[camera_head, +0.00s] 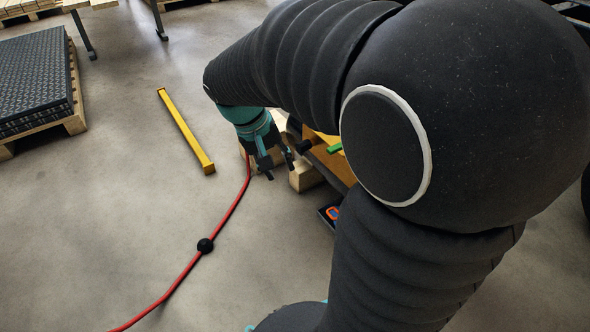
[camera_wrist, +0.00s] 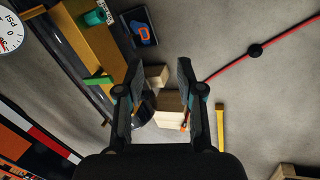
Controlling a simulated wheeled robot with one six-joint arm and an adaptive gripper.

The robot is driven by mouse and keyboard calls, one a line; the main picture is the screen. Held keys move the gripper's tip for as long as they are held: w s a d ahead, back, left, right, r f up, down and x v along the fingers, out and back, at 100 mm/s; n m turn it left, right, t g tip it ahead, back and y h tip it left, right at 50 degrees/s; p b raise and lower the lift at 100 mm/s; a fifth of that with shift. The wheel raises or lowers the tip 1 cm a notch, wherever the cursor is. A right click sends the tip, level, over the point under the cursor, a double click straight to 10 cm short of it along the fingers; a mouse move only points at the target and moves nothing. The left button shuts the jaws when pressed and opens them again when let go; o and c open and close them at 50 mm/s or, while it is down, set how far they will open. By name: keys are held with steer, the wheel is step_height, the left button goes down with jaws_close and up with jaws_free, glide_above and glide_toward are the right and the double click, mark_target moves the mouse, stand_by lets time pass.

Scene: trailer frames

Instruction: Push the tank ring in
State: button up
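I cannot make out a tank ring for certain in either view. A dark rounded part (camera_wrist: 146,104), possibly a tank end, shows partly behind the left finger in the wrist view. My gripper (camera_wrist: 158,68) is open, with its two dark fingers apart and nothing held between them. Pale wooden blocks (camera_wrist: 170,116) lie beyond and between the fingers. In the head view, my gripper (camera_head: 279,171) hangs low beside the yellow-orange frame beam (camera_head: 337,161), close to a wooden block (camera_head: 305,176). My arm hides much of the frame there.
A green handle (camera_wrist: 97,80) sits by the beam. A red hose (camera_head: 190,266) with a black ball runs across the floor. A yellow bar (camera_head: 185,130) and a loaded pallet (camera_head: 76,122) lie left. A dark blue-and-orange item (camera_wrist: 143,27) lies by the frame.

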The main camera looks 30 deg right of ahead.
steer(key=w+d+f+m+g+h+b, duration=0.1)
steer(key=w+d+f+g+h, duration=0.25)
steer(key=w+f, duration=0.5)
steer(key=w+d+f+m+g+h, duration=0.1)
steer(key=w+d+f+g+h, duration=0.35)
steer(key=f, duration=0.75)
steer(key=t+h, duration=0.3)
steer(key=h, duration=0.4)
glide_toward(331, 216)
steer(key=shift+g, duration=0.3)
steer(key=x, duration=1)
steer(key=shift+w+d+f, duration=0.1)
steer(key=shift+f, duration=0.3)
